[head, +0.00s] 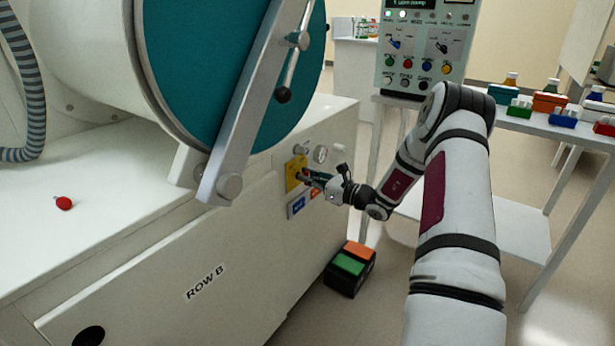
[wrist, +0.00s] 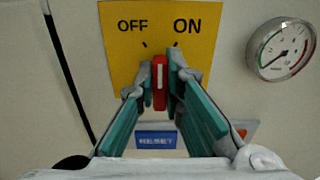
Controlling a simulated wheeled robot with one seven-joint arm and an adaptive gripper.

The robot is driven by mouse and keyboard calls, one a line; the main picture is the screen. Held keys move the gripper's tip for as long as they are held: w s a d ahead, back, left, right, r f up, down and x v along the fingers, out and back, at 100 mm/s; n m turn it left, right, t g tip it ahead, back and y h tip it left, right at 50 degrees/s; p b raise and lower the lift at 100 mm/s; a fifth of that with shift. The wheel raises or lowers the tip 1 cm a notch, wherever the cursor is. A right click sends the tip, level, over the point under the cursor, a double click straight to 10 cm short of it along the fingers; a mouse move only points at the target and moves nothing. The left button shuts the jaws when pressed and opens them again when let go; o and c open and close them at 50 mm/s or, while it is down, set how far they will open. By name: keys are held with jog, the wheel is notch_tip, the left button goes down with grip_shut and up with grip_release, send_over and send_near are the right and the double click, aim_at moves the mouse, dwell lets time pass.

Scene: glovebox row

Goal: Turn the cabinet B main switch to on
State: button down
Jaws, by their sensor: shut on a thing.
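The main switch is a red handle (wrist: 160,88) on a yellow plate (wrist: 205,30) marked OFF at left and ON at right. The plate (head: 291,184) also shows on the front of the cabinet labelled ROW B (head: 205,282) in the head view. My gripper (wrist: 160,76) is shut on the red handle, one finger on each side. In the head view my gripper (head: 308,178) reaches the plate from the right. The handle looks nearly upright, pointing between the OFF and ON marks. The handle's base is partly hidden by the fingers.
A blue RESET label (wrist: 156,140) sits below the plate, with an orange part beside it. A round gauge (wrist: 281,50) is at the right. A black box with green and orange tops (head: 350,266) stands on the floor. A red knob-like object (head: 64,203) lies on the cabinet ledge.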

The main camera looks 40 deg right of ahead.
jog(key=c, duration=1.7)
grip_release()
jog(key=v, duration=1.2)
jog(key=shift+s, duration=0.1)
